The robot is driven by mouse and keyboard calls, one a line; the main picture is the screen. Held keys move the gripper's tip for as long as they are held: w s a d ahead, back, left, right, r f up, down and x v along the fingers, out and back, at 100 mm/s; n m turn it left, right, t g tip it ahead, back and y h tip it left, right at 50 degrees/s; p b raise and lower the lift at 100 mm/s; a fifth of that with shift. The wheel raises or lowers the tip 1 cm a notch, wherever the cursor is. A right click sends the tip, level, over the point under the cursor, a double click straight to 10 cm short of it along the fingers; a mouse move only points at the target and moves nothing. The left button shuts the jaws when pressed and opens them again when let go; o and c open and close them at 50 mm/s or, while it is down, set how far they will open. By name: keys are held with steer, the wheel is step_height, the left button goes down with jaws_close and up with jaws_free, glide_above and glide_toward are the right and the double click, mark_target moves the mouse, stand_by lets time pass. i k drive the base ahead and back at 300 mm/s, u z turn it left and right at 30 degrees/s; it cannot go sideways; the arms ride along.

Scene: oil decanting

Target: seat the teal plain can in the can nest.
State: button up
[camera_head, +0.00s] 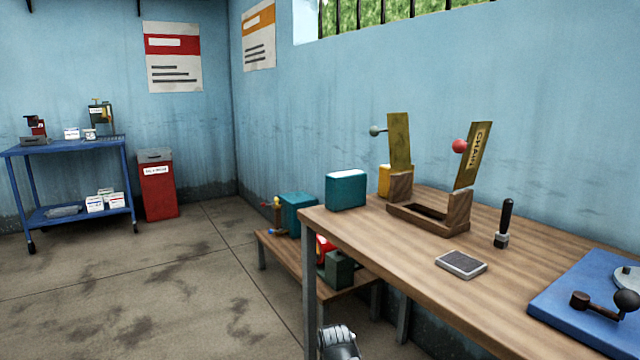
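A plain teal can (346,190) stands upright on the wooden table's far left corner. A second teal can (298,214) stands on the low bench, partly hidden by the table; I cannot tell for sure which one is meant. A wooden cradle (425,218) with an open slot and two upright brass plates stands on the table, right of the first teal can and apart from it; it may be the can nest, but nothing marks it so. My gripper (338,338) shows only partly at the bottom edge, below and away from the cans; its fingers cannot be made out.
The table (385,262) also holds a yellow can (384,180), a grey pad (461,264), a black-handled tool (504,224) and a blue board (570,300). The low bench (283,254) holds a dark green can (338,269). A blue cart (70,148) and red bin (157,187) stand left; floor between is clear.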

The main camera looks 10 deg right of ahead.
mark_target(452, 222)
steer(key=u, duration=0.6)
steer(key=i, duration=1.9)
steer(key=u, duration=0.05)
